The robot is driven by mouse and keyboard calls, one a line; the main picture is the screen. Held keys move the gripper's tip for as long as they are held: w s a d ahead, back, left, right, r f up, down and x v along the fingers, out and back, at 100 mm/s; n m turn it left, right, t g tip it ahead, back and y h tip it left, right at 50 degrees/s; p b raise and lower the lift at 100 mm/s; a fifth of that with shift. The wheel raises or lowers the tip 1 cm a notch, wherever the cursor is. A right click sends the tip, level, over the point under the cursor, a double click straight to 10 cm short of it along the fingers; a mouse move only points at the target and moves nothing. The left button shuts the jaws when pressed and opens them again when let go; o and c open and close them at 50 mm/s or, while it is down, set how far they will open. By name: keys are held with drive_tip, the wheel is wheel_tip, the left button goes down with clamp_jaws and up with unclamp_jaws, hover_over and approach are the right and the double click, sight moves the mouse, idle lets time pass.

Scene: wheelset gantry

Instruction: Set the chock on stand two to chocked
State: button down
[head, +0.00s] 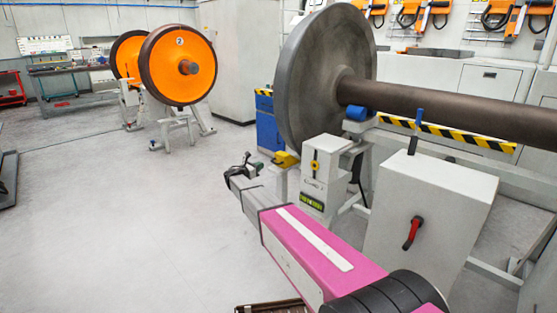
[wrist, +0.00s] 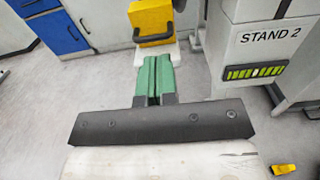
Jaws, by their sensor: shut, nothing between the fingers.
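The yellow chock (head: 286,159) is below the big grey wheel (head: 322,75), beside the stand. It also shows in the wrist view (wrist: 150,18), with a dark bar along its near edge, on a pale support. I cannot tell whether it touches the wheel. Stand two (wrist: 262,50) carries a "STAND 2" label and a lit green bar display; its post also shows in the head view (head: 322,175). My gripper (wrist: 152,57) has its green fingers together and empty, pointing at the chock from just in front. In the head view, my gripper (head: 247,160) is left of the chock.
A grey cabinet (head: 425,215) with a red handle (head: 413,232) stands right of my arm. A blue cabinet (head: 268,122) is behind the chock. A small yellow object (wrist: 284,169) shows at the wrist view's lower right. Orange wheels (head: 180,65) stand far left; the floor between is open.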

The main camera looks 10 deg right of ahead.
approach(286, 154)
drive_tip(key=x, duration=0.3)
drive_tip(key=shift+w+d+f, duration=0.1)
drive_tip(key=shift+d+f, duration=0.05)
drive_tip(key=shift+d, duration=0.3)
idle(0.4)
drive_tip(key=x, duration=0.6)
drive_tip(key=shift+w+d, duration=0.2)
drive_tip(key=shift+w, duration=0.05)
drive_tip(key=shift+s+a, duration=0.35)
drive_tip(key=v, duration=1.3)
drive_tip(key=shift+a, duration=0.25)
drive_tip(key=shift+s, duration=0.15)
